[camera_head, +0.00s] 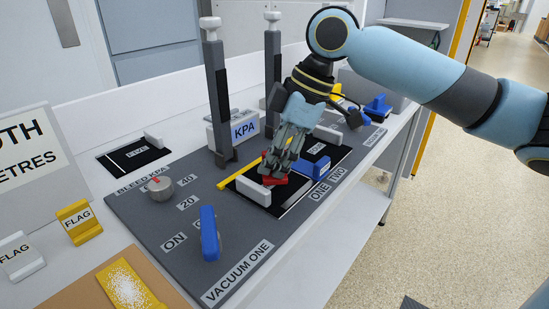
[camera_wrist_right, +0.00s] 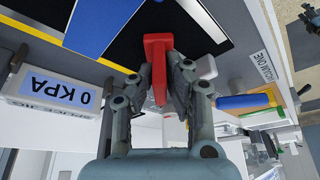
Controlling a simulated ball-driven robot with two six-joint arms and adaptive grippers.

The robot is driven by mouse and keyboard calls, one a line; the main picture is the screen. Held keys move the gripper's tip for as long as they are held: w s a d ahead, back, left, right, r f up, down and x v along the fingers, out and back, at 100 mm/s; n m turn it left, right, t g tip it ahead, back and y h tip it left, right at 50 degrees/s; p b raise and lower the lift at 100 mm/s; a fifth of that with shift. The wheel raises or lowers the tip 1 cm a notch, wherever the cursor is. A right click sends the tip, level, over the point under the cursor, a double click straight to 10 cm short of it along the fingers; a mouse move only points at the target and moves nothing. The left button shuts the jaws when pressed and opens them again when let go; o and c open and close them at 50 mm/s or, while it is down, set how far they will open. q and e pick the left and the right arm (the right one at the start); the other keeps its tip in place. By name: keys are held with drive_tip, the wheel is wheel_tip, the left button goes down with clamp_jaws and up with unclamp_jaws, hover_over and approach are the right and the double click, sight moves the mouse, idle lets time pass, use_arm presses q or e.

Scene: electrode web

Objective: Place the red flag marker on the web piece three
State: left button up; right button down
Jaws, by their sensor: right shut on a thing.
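My right gripper (camera_head: 283,168) is shut on the red flag marker (camera_head: 275,181), low over a black web piece (camera_head: 285,196) on the grey plate. In the right wrist view, the red flag marker (camera_wrist_right: 158,64) sits between the fingertips, over or against the dark web surface (camera_wrist_right: 128,45). I cannot tell whether it touches the web. No label reading three is readable; the arm and flag hide part of this web piece. Another black piece labelled FIVE (camera_head: 135,153) lies to the left.
A white block (camera_head: 253,190) and a blue block (camera_head: 315,167) stand close to the gripper. Two dark posts (camera_head: 219,105) rise behind. A blue lever (camera_head: 209,233) and grey knob (camera_head: 160,185) are in front. Yellow (camera_head: 78,221) and white (camera_head: 19,257) flags stand left.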

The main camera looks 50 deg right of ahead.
drive_tip(key=c, duration=1.4)
unclamp_jaws()
drive_tip(key=shift+o, duration=0.2)
drive_tip(key=p+v, duration=0.7)
drive_tip(key=v, duration=0.5)
drive_tip(key=shift+p, duration=0.3)
